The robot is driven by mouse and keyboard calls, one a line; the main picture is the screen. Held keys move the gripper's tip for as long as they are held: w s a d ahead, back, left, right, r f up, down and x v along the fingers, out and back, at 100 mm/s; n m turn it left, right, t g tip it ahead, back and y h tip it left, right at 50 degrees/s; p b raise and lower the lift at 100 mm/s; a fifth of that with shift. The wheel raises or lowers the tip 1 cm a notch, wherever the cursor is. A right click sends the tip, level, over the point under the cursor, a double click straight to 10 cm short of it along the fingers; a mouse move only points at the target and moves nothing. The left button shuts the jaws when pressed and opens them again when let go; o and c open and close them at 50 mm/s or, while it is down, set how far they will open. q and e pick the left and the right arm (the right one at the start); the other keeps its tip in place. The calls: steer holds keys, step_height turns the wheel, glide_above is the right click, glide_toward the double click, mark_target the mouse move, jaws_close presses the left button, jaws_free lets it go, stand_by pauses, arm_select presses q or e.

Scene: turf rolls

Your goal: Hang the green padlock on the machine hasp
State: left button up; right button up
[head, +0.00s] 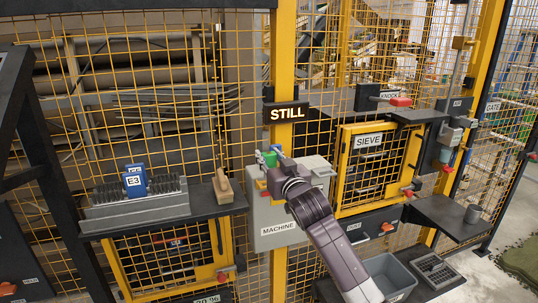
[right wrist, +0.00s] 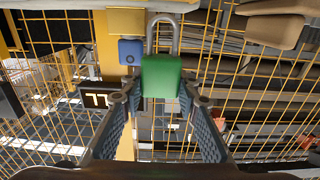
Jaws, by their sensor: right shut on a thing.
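My right gripper (head: 268,172) is in front of the upper part of the grey machine box (head: 280,238) labelled MACHINE. It is shut on the green padlock (head: 269,158), which shows just past the fingers. In the right wrist view the green padlock (right wrist: 161,76) sits between the two fingertips, its steel shackle clear of the fingers and pointing up in the picture. A blue block (right wrist: 130,52) and a yellow block (right wrist: 127,20) lie beside it there. The hasp itself I cannot make out; my gripper and arm cover part of the box. My left gripper is not in view.
A STILL sign (head: 286,112) is on the yellow post above. A dark shelf at left holds a grey rack (head: 130,208) with a blue E3 tag (head: 135,181) and a wooden block (head: 223,187). The SIEVE door (head: 368,165) and a grey bin (head: 390,272) are at right.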

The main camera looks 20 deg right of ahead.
stand_by(0.5)
steer(key=shift+p, duration=0.75)
stand_by(1.0)
steer(key=shift+f+b, duration=1.55)
steer(key=shift+f, duration=1.05)
steer(key=o, duration=1.3)
steer(key=s, duration=1.2)
steer(key=shift+d, duration=0.25)
